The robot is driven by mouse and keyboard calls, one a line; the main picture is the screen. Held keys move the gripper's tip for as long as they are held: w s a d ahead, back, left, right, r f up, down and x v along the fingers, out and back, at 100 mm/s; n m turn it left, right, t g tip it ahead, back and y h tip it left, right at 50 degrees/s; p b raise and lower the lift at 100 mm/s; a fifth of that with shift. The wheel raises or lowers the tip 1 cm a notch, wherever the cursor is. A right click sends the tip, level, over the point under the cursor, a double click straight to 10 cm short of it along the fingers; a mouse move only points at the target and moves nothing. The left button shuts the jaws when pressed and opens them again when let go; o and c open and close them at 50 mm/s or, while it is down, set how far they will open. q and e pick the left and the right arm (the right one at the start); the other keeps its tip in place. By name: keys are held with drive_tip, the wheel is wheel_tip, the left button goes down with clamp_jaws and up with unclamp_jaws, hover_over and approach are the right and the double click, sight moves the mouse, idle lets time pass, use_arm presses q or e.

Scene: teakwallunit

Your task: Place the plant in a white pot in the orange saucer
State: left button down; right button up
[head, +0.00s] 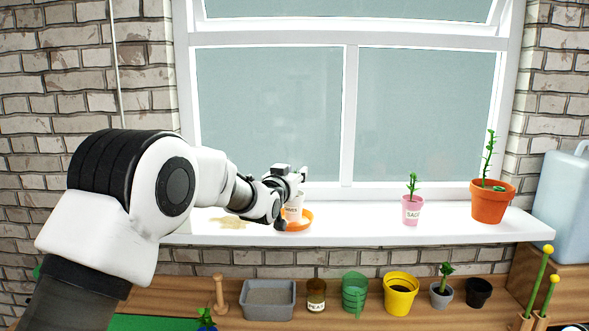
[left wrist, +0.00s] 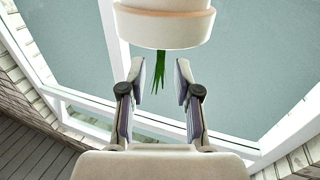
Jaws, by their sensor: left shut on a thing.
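In the left wrist view the white pot (left wrist: 165,25) fills the top middle, with green leaves (left wrist: 158,66) showing between the fingers of my left gripper (left wrist: 159,72). My right gripper is not in view.
A pink pot (head: 412,210) and a terracotta pot (head: 490,205) stand to the right on the sill (head: 350,222). A lower shelf holds a grey tray (head: 267,300), a yellow pot (head: 400,295) and other pots. The sill between saucer and pink pot is clear.

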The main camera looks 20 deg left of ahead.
use_arm(q)
drive_tip(key=shift+f, duration=0.25)
drive_tip(key=shift+w+a+f, duration=0.15)
drive_tip(key=shift+f, duration=0.2)
drive_tip(key=c, duration=0.8)
unclamp_jaws()
